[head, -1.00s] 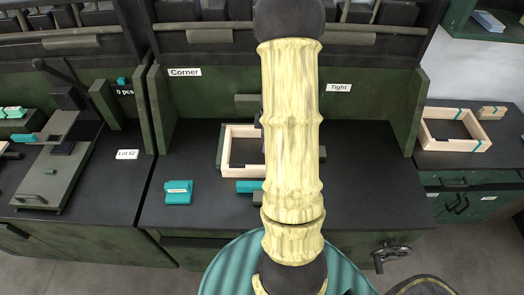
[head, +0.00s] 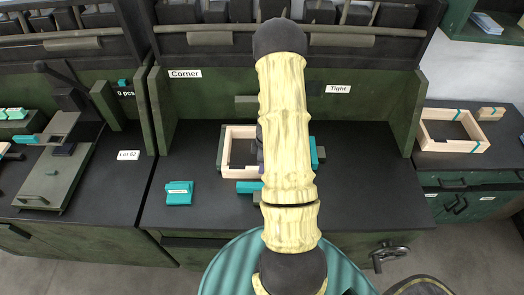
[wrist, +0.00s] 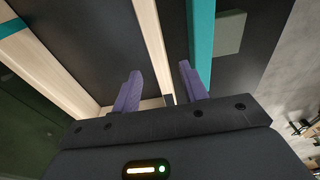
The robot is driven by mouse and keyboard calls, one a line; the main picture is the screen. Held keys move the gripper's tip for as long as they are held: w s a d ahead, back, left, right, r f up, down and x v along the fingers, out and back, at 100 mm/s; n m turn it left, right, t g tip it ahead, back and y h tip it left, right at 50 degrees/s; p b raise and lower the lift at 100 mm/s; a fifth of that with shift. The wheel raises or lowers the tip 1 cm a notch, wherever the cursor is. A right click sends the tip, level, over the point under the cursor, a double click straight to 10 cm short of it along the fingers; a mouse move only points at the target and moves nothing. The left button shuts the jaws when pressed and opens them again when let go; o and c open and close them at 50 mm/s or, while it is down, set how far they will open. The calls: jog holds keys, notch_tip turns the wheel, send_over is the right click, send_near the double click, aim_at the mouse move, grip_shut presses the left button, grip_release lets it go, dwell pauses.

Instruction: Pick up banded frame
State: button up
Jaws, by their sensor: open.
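A pale wooden frame (head: 238,132) lies on the middle bench, its right part hidden behind my arm in the head view. In the wrist view one of its bars (wrist: 149,40) runs between my fingers, and a teal band (wrist: 12,28) crosses another bar at upper left. My gripper (wrist: 160,67) has purple fingers and is open, one finger on each side of the bar. The right finger is close to a teal block (wrist: 202,40); I cannot tell whether they touch. A second wooden frame (head: 427,132) with teal bands lies on the right bench.
Teal blocks (head: 248,187) stand at the middle frame's front and right side. A separate teal piece (head: 179,193) lies to the left on the bench. Green side walls (head: 162,110) enclose the middle bench. A lever fixture (head: 55,165) stands on the left bench.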

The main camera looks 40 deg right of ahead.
jog(key=shift+f, duration=0.45)
jog(key=shift+w+a+f+p, duration=0.1)
jog(key=shift+f+p, duration=0.5)
jog(key=shift+f, duration=2)
grip_shut()
